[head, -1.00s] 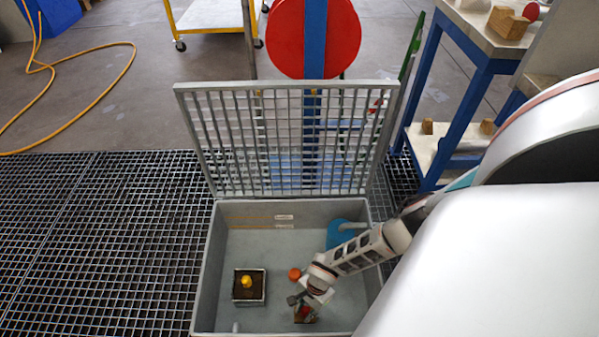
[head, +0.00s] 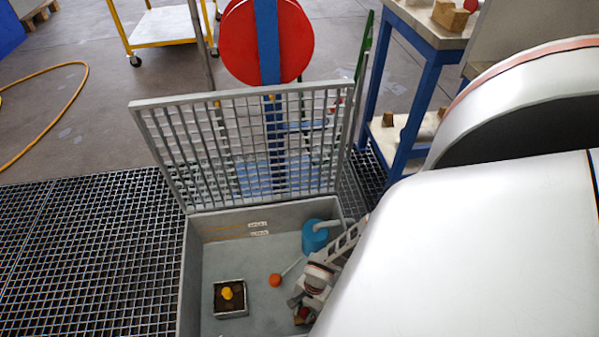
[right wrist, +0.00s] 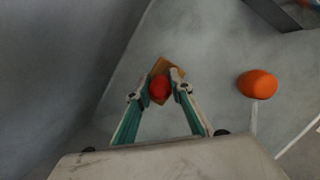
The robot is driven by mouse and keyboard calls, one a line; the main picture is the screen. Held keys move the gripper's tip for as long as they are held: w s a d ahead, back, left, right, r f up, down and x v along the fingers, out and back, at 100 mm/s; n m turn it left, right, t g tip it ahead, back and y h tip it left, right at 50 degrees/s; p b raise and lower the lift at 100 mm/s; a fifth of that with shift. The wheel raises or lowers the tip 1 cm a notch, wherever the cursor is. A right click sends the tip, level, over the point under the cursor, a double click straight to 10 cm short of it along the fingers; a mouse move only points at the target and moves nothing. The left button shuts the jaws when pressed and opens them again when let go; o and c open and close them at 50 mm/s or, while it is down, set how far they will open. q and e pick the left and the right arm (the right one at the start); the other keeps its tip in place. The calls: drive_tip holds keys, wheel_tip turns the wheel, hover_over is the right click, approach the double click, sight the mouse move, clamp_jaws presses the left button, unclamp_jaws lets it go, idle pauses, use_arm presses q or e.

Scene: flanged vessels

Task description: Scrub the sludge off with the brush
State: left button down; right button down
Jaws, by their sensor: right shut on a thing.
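My right gripper (head: 300,304) reaches down into the grey pit (head: 190,280), low over its floor near the right side. In the right wrist view my right gripper (right wrist: 161,82) is shut on the red knob of a brush (right wrist: 160,88) with a tan, wood-like block. In the head view only a bit of the brush (head: 303,314) shows below the fingers. Its bristles are hidden. I cannot make out sludge for certain; a square tray (head: 231,314) left of the gripper holds dark brown matter with a yellow knob on it. My left gripper is not in view.
An orange float (head: 275,280) on a rod lies near the gripper, also in the right wrist view (right wrist: 257,84). A blue pump (head: 314,238) stands in the back right corner. The raised grating lid (head: 240,150) stands behind the pit. My arm hides the pit's right side.

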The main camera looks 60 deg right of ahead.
drive_tip(key=shift+s+d+f, duration=0.15)
drive_tip(key=shift+s+d, duration=0.1)
drive_tip(key=shift+s, duration=0.2)
drive_tip(key=shift+s+d+f, duration=0.15)
drive_tip(key=shift+s+d, duration=0.1)
drive_tip(key=shift+s, duration=0.2)
drive_tip(key=shift+s+d+r, duration=0.1)
drive_tip(key=shift+s+d, duration=1.15)
drive_tip(key=shift+s, duration=0.25)
drive_tip(key=shift+w+a+r, duration=0.15)
drive_tip(key=shift+w+a, duration=0.7)
drive_tip(key=shift+w, duration=0.15)
drive_tip(key=shift+w+a+r, duration=0.1)
drive_tip(key=shift+w+a, duration=0.7)
drive_tip(key=shift+w, duration=0.2)
drive_tip(key=shift+w+a+p, duration=0.25)
drive_tip(key=shift+w+p, duration=0.05)
drive_tip(key=shift+w, duration=0.1)
drive_tip(key=shift+w+a+f, duration=0.1)
drive_tip(key=shift+w+a, duration=0.6)
drive_tip(key=shift+w, duration=0.15)
drive_tip(key=shift+w+a, duration=0.6)
drive_tip(key=shift+w, duration=0.15)
drive_tip(key=shift+w+a+f, duration=0.1)
drive_tip(key=shift+w+a, duration=0.05)
drive_tip(key=shift+w, duration=0.05)
drive_tip(key=shift+a+b, duration=0.1)
drive_tip(key=shift+b, duration=0.2)
